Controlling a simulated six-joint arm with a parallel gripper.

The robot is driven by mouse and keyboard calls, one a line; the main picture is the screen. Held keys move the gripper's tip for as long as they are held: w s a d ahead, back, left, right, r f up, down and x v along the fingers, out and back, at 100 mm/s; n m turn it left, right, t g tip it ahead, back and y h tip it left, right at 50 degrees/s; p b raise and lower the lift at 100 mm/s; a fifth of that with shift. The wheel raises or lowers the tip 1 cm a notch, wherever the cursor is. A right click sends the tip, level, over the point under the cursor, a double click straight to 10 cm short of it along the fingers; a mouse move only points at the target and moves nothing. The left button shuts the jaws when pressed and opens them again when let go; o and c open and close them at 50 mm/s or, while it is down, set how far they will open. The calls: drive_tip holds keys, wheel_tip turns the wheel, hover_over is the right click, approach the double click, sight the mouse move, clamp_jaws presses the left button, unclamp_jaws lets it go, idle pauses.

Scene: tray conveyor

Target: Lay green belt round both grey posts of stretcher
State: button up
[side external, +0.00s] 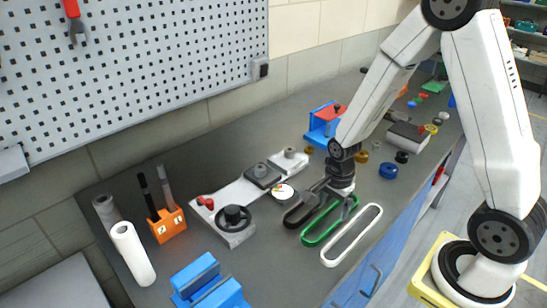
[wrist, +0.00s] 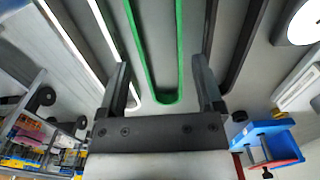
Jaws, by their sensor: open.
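The green belt (side external: 318,235) lies on the bench as a long loop, between a black belt (side external: 296,215) and a white belt (side external: 352,235). My gripper (side external: 326,200) is over the far part of the green belt. In the wrist view the green belt (wrist: 160,99) runs between the two spread fingers of my gripper (wrist: 160,68), its rounded end near the palm; neither finger clearly touches it. The stretcher seems to be the pale long base (side external: 232,194) left of the belts, with short grey posts (side external: 262,169) (side external: 289,152) at its far end.
A white dial (side external: 283,191) lies between base and belts. An orange holder (side external: 166,225), white roll (side external: 132,252) and blue blocks (side external: 208,283) stand at left. A blue fixture (side external: 322,127) stands behind.

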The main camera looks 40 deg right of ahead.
sight(331, 221)
drive_tip(key=shift+f, duration=1.6)
drive_tip(key=c, duration=1.1)
drive_tip(key=shift+o, duration=0.2)
drive_tip(key=shift+r, duration=0.15)
wheel_tip(331, 221, up, 10)
drive_tip(key=shift+w, duration=0.1)
drive_tip(key=w+d+r, duration=0.1)
drive_tip(key=w, duration=1.1)
drive_tip(key=w+d+r, duration=0.1)
drive_tip(key=w+d, duration=0.1)
drive_tip(key=w, duration=1)
drive_tip(key=shift+d, duration=0.3)
drive_tip(key=shift+r, duration=0.1)
